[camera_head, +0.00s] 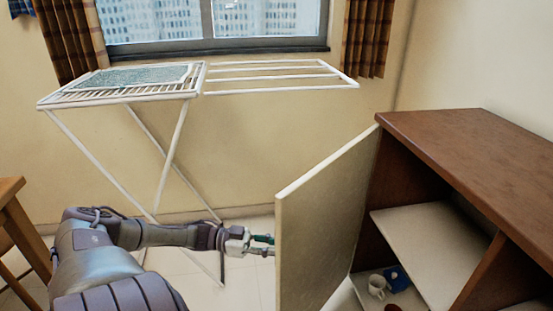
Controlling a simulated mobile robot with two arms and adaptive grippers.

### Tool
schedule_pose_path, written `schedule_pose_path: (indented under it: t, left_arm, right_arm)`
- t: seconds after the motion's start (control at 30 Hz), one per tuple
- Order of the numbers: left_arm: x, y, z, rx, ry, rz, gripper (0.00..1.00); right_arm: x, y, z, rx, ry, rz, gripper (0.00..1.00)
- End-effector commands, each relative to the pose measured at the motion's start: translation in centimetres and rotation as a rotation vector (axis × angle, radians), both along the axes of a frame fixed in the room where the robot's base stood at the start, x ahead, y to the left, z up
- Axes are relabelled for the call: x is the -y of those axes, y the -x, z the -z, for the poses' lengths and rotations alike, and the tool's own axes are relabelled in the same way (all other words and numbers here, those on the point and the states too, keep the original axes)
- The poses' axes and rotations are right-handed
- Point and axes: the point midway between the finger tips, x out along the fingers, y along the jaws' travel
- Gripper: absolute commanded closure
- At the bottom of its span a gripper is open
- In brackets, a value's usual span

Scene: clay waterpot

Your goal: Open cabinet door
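The cabinet (490,155) stands at the right, with a brown wooden top. Its pale door (320,225) is swung open, standing out from the cabinet's left side, and the inside shows. My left gripper (262,245) is at the door's near vertical edge, on the door's left side. Its fingertips meet or pass behind that edge, so I cannot tell whether they touch or grip the door. My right gripper is not in view.
Inside the cabinet are a pale shelf (430,240), a white mug (377,286), a blue item (397,278) and a partly cut-off red item (393,308). A white drying rack (170,150) stands behind my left arm. A wooden table (12,190) is at the left edge.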

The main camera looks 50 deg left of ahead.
Motion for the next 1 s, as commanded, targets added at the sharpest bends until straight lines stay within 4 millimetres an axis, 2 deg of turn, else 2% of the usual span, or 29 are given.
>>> schedule_pose_path:
  t: [0.27, 1.0]
  left_arm:
    - [-0.3, 0.2, 0.0, -0.001, -0.001, -0.001, 0.77]
    - [-4.1, 3.7, 0.0, -0.001, -0.002, -0.001, 0.77]
  right_arm:
    - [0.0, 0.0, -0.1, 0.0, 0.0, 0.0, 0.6]
    - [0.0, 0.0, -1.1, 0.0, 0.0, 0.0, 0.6]
